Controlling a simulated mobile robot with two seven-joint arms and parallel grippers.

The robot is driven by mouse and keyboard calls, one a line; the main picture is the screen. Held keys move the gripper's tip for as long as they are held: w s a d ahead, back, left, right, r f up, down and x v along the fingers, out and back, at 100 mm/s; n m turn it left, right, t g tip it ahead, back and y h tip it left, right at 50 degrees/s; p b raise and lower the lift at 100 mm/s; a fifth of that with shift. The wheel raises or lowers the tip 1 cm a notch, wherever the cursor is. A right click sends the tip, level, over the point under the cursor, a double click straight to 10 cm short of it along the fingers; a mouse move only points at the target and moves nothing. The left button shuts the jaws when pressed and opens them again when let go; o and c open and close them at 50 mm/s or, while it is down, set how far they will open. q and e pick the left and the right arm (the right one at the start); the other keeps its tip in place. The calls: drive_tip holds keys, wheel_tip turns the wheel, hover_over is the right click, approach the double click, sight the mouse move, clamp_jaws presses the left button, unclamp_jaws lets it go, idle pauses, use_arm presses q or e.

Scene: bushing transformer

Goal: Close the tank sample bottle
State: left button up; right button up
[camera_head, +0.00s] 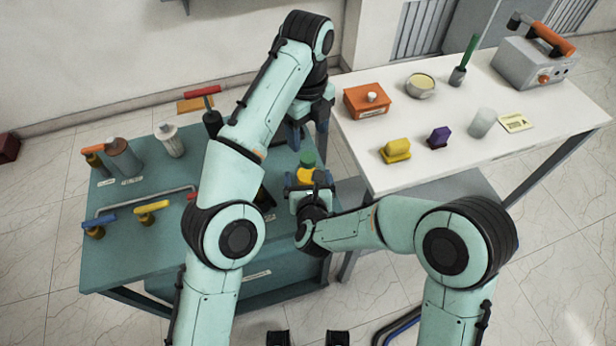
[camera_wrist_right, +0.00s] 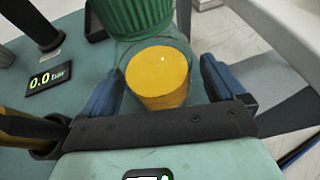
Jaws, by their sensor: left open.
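The sample bottle (camera_head: 306,175) is clear with yellow-amber contents and stands near the right edge of the green bench. It also shows in the right wrist view (camera_wrist_right: 158,78). A ribbed green cap (camera_head: 307,158) is at its top; how tightly it sits is not visible. My right gripper (camera_wrist_right: 162,85) has its blue fingers on both sides of the bottle, apparently against the glass. My left gripper (camera_head: 308,134) is open and empty, pointing down above and slightly behind the cap.
The green bench (camera_head: 140,258) holds valves with coloured handles, a pipe and cylinders on its left. A white table (camera_head: 440,115) at the right carries an orange box (camera_head: 367,101), a bowl, a yellow block and a grey device. My left forearm hides the bench's middle.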

use_arm(q)
wheel_tip(320, 180, down, 2)
drive_tip(key=shift+s+f+b, duration=0.15)
drive_tip(key=shift+f+b, duration=0.05)
drive_tip(key=shift+b, duration=0.8)
use_arm(e)
drive_tip(key=a+v, duration=0.1)
drive_tip(key=v, duration=1.2)
drive_tip(key=shift+s+d+r, duration=0.2)
drive_tip(key=shift+d, duration=0.3)
use_arm(q)
drive_tip(key=shift+s+f, duration=0.1)
use_arm(e)
drive_tip(key=shift+f, duration=0.1)
